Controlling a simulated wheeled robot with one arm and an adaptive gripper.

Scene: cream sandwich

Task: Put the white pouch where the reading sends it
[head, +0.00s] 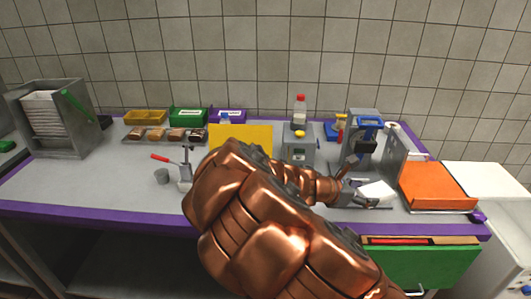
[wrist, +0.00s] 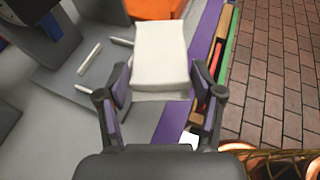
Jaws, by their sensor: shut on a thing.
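The white pouch (wrist: 160,58) is held between the two fingers of my gripper (wrist: 162,88) in the wrist view. The pouch also shows in the head view (head: 378,190), over the right part of the counter near its front edge. My gripper (head: 362,192) is shut on it there. In the wrist view the pouch overlaps the purple counter edge, and its height above the counter is hard to tell. A grey device with a blue top (head: 369,125) stands behind the gripper. No reading is legible in either view.
Yellow (head: 145,116), green (head: 188,118) and purple (head: 229,116) bins line the back left. A green drawer (head: 420,264) lies below the front edge. The left counter has free room.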

